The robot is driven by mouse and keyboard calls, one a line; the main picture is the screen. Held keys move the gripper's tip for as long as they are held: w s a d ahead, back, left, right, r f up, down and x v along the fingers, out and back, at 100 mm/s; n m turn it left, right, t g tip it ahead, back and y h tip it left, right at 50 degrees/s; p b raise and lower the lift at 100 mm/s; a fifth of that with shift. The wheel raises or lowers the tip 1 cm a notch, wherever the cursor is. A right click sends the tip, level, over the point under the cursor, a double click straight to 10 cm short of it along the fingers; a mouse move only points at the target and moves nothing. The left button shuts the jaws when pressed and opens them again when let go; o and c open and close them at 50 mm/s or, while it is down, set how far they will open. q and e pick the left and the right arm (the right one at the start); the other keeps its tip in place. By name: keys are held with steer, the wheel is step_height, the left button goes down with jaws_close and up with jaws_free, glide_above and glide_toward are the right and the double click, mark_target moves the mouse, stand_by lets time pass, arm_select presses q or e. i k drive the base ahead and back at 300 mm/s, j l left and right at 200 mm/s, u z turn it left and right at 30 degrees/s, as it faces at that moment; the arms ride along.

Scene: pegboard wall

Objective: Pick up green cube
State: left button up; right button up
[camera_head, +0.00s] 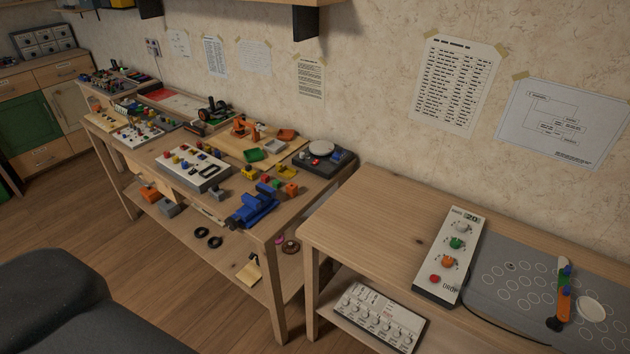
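A small green cube (275,184) seems to lie among several small coloured cubes near the front right of the middle workbench (225,205). It is too small to make out clearly. A yellow cube (249,171) and an orange cube (291,190) lie close by, and a blue vise (252,207) is just in front. A larger green tray-like piece (253,155) lies farther back on a wooden board. Neither of my grippers is in view.
A black device with a round pale plate (322,150) stands behind the cubes at the bench's right end. A white panel with coloured knobs (193,167) lies to the left. A gap separates this bench from the right table (370,225), which holds a dial panel (452,255).

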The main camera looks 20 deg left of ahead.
mark_target(277, 184)
steer(key=j+z, duration=0.35)
steer(key=k+j+z, duration=0.15)
steer(key=j+z, duration=0.15)
steer(key=j, duration=0.15)
steer(key=k+j, duration=0.1)
steer(key=j, duration=0.25)
steer(key=j+z, duration=0.1)
steer(key=j, duration=0.25)
steer(key=k+j, duration=0.15)
steer(key=j, duration=0.15)
steer(key=z, duration=0.05)
